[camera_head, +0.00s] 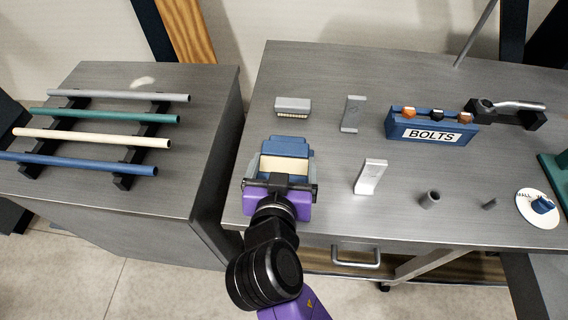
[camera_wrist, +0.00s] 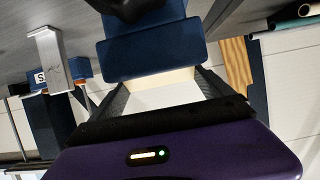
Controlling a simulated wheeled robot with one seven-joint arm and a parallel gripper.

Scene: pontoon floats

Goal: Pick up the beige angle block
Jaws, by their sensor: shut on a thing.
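The beige angle block (camera_head: 284,167) sits between the two fingers of my gripper (camera_head: 283,172), near the left end of the grey workbench. My gripper is shut on it, with a grey finger on each side. In the wrist view the pale block (camera_wrist: 168,92) spans the gap between the fingers of my gripper (camera_wrist: 165,92). A blue blocky piece (camera_head: 287,144) lies right beyond the beige block; it also shows in the wrist view (camera_wrist: 155,52). I cannot tell whether the block touches it or is clear of the bench. My gripper hides the block's near side.
On the bench (camera_head: 330,75) stand a grey brush-like block (camera_head: 293,105), a grey bracket (camera_head: 352,113), a white bracket (camera_head: 370,176), a blue BOLTS box (camera_head: 432,128) and a small grey cup (camera_head: 430,198). A side cabinet at left holds coloured tubes (camera_head: 95,138) on racks.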

